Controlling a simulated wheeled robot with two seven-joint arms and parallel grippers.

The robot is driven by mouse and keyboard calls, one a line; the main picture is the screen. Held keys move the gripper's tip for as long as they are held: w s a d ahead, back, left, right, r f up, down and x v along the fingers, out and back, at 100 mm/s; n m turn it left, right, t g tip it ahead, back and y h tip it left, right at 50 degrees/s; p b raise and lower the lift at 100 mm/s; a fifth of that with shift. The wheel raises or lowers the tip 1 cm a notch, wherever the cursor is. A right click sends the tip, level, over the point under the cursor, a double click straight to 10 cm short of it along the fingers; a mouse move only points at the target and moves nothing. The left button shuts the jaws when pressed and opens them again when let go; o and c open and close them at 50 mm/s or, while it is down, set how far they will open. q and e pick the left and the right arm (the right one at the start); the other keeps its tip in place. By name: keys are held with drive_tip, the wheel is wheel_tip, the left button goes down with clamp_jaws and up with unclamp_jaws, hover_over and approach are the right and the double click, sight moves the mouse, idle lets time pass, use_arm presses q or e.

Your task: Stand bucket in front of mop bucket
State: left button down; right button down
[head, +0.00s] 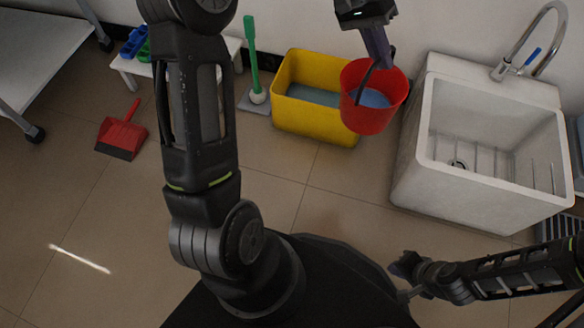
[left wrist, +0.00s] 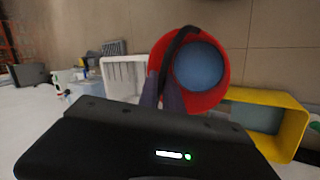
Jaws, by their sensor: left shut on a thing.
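The red bucket (head: 368,117), with bluish contents and a dark handle, hangs from my left gripper (head: 380,58) in the head view. The gripper is shut on the handle. In the left wrist view the red bucket (left wrist: 221,93) is beyond the fingers. The yellow mop bucket (head: 308,121) stands on the floor by the wall, and the red bucket overlaps its right end in the head view. The mop bucket (left wrist: 293,106) is right of the red bucket in the left wrist view. My right gripper (head: 403,268) is low at right; its jaw state is unclear.
A white sink (head: 480,192) stands right of the buckets. A green-handled brush (head: 253,65) is left of the mop bucket. A red dustpan (head: 121,138) lies on the floor near a low white bench (head: 130,72). The tiled floor (head: 315,170) before the mop bucket is clear.

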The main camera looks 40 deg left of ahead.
use_arm(q)
drive_tip(key=s+a+f+n+t+y+p, duration=0.1)
drive_tip(key=a+f+n, duration=0.4)
drive_tip(key=f, duration=0.6)
drive_tip(key=s+a+f+n+t+y+p, duration=0.2)
drive_tip(key=a+f+n, duration=0.4)
drive_tip(key=f, duration=0.4)
drive_tip(key=s+a+f+n+t+y+p, duration=0.2)
drive_tip(key=a+f+n, duration=0.4)
drive_tip(key=f, duration=0.5)
drive_tip(key=shift+s+f+t+y, duration=0.4)
drive_tip(key=shift+t+y, duration=0.3)
drive_tip(key=shift+t, duration=0.2)
drive_tip(key=shift+a, duration=0.1)
wheel_tip(320, 180, down, 6)
drive_tip(key=b, duration=0.2)
drive_tip(key=shift+f, duration=0.1)
